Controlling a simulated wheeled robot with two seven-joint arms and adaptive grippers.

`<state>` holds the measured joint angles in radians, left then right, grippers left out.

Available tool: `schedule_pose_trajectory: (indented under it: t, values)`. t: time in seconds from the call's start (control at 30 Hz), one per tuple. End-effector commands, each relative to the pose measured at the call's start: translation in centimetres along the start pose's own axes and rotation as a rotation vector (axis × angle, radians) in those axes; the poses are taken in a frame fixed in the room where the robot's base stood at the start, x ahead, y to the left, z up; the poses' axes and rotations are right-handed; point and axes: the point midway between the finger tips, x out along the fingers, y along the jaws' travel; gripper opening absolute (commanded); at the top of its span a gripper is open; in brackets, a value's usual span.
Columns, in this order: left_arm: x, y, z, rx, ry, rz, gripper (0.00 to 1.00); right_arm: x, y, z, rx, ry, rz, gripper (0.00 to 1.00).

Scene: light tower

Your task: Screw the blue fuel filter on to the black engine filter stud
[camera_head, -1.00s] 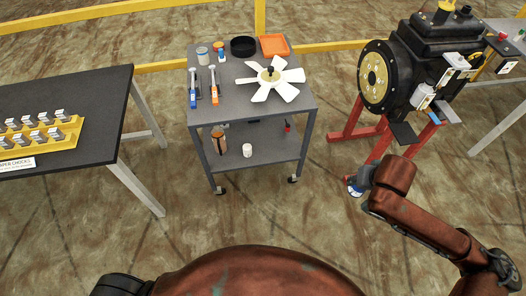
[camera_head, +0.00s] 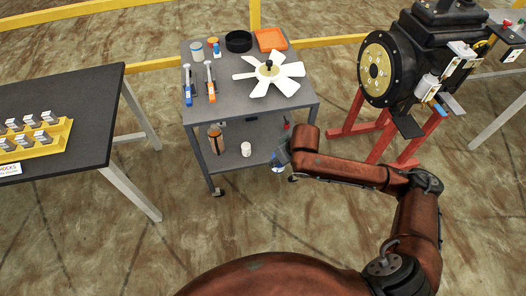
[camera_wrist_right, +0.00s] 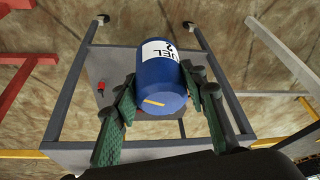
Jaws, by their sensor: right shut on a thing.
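The blue fuel filter (camera_wrist_right: 162,75), a canister with a white label reading "UEL" and "2", sits between the green-padded fingers of my right gripper (camera_wrist_right: 165,112) in the wrist view. The gripper is shut on it. In the head view my right gripper (camera_head: 283,155) is in front of the cart's right side, and a small bit of the blue and white filter (camera_head: 278,169) shows below it. The black engine (camera_head: 430,50) stands at the upper right on a red stand, apart from the filter. I cannot make out the filter stud. My left gripper is not in view.
The grey cart (camera_head: 240,112) carries a white fan (camera_head: 269,74), tools, cans and an orange tray (camera_head: 271,40). White filter-like parts (camera_head: 427,88) are on the engine's side. The red stand (camera_head: 385,140) is right of my gripper. A dark table (camera_head: 90,100) is at left.

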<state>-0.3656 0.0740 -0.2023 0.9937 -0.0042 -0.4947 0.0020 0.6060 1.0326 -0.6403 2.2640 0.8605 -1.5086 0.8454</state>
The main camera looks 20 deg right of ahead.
Motion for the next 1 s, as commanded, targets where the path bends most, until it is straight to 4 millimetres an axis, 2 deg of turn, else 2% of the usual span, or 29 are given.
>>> schedule_pose_trajectory:
  t: [0.03,0.1,0.27,0.4,0.5,0.63,0.7,0.8,0.9,1.0]
  values:
    - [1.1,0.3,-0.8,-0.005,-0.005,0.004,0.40,4.5,1.8,1.2,-0.030,-0.013,-0.013,0.06]
    - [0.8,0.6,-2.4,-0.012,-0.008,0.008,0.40,8.4,3.8,1.8,-0.087,-0.012,-0.036,0.06]
    - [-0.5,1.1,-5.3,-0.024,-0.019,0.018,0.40,16.5,9.3,3.6,-0.193,-0.012,-0.079,0.06]
    - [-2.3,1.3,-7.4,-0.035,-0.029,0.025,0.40,22.9,14.8,5.6,-0.259,-0.010,-0.107,0.06]
    - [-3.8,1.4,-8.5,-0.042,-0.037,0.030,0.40,26.9,19.1,7.2,-0.294,-0.009,-0.123,0.06]
    - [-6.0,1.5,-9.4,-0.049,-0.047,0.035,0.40,30.8,24.3,9.3,-0.326,-0.005,-0.136,0.06]
    - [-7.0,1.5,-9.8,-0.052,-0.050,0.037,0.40,32.3,26.6,10.3,-0.339,-0.003,-0.141,0.06]
    - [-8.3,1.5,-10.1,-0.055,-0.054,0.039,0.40,33.5,29.2,11.4,-0.353,-0.001,-0.147,0.06]
    - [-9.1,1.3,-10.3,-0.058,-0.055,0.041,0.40,34.1,30.6,12.0,-0.363,0.002,-0.150,0.06]
    - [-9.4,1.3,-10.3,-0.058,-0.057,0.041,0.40,34.2,31.2,12.2,-0.369,0.004,-0.152,0.06]
